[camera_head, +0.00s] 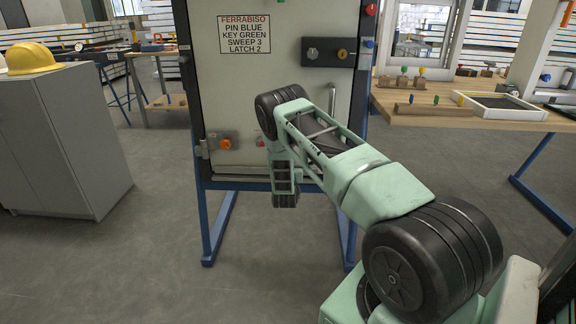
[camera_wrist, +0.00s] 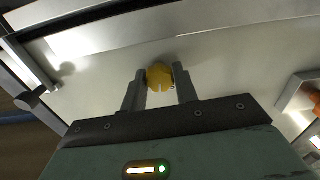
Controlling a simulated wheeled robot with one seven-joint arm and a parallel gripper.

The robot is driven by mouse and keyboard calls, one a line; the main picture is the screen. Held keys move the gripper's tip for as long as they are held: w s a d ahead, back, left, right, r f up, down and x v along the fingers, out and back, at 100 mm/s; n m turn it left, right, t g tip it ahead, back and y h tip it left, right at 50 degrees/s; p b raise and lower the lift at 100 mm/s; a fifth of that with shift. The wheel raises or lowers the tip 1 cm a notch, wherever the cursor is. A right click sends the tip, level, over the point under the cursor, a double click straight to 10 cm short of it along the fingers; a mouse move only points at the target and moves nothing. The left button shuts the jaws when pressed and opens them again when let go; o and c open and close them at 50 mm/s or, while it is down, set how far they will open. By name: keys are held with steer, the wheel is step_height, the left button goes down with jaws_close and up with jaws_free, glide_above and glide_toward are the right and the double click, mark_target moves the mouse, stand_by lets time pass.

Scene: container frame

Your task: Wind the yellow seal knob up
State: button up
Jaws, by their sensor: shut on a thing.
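The yellow seal knob (camera_wrist: 160,76) is round and sits against the pale panel in the wrist view. My gripper (camera_wrist: 160,84) has one finger on each side of the knob and is shut on it. In the head view my arm crosses in front of the lower part of the cabinet door (camera_head: 285,85). The held knob and my fingertips are hidden there behind my arm.
A dark box (camera_head: 328,53) high on the door bears a grey and a yellow knob. A vertical handle (camera_head: 332,100) is right of my wrist. An orange knob (camera_head: 226,143) is at lower left. A wooden bench (camera_head: 430,106) stands at right, a grey cabinet (camera_head: 75,145) at left.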

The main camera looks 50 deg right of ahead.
steer(key=shift+n, duration=0.8)
steer(key=o, duration=1)
steer(key=shift+c, duration=0.2)
steer(key=p+v, duration=0.2)
steer(key=v, duration=1.5)
steer(key=shift+s, duration=0.25)
steer(key=shift+a, duration=0.15)
